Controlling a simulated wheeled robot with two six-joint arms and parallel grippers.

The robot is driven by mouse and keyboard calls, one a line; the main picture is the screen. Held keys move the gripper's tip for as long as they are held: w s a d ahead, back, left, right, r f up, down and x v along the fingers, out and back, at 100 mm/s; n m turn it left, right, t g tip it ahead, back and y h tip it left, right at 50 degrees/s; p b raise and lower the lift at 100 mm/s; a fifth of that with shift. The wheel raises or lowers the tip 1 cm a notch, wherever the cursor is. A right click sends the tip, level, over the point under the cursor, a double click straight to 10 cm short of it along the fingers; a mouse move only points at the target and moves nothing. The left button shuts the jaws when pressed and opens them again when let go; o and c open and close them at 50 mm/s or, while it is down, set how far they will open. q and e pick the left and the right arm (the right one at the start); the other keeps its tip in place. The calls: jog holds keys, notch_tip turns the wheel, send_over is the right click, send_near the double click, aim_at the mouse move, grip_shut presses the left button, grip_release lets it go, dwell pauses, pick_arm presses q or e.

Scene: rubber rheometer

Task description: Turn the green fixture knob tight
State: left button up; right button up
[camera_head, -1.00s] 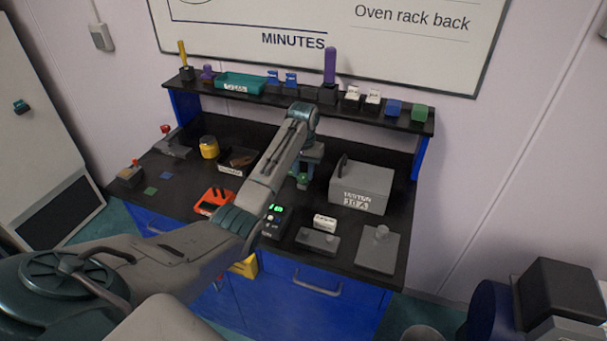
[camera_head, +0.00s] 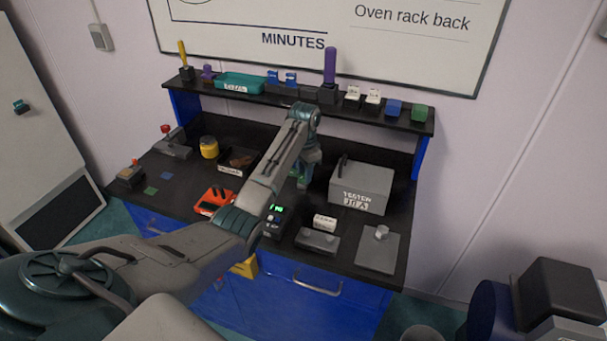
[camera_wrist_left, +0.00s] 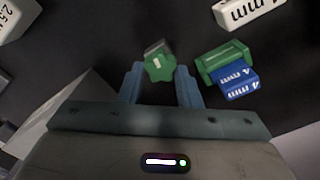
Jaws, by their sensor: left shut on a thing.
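The green knob (camera_wrist_left: 159,67) is a lobed wheel with a white mark on its face, seen in the left wrist view. It sits on a grey part, between the fingertips of my left gripper (camera_wrist_left: 160,76). The gripper is shut on the knob. In the head view my left gripper (camera_head: 303,182) points down at the bench beside the grey tester box, and the wrist mostly hides the knob. Next to the knob lie a green block (camera_wrist_left: 224,57) and a blue block (camera_wrist_left: 238,83) marked in mm. My right gripper is not in view.
The grey tester box (camera_head: 362,188) stands close on the right of the gripper. A red-orange device (camera_head: 213,201), a black tray (camera_head: 238,161) and a yellow jar (camera_head: 208,147) are to the left. A shelf (camera_head: 330,102) with several small items runs behind.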

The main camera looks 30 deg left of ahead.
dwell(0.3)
pick_arm(q)
jog(key=m, duration=0.5)
jog(key=o, duration=0.8)
jog(key=shift+s, duration=0.1)
jog(key=shift+o, duration=0.2)
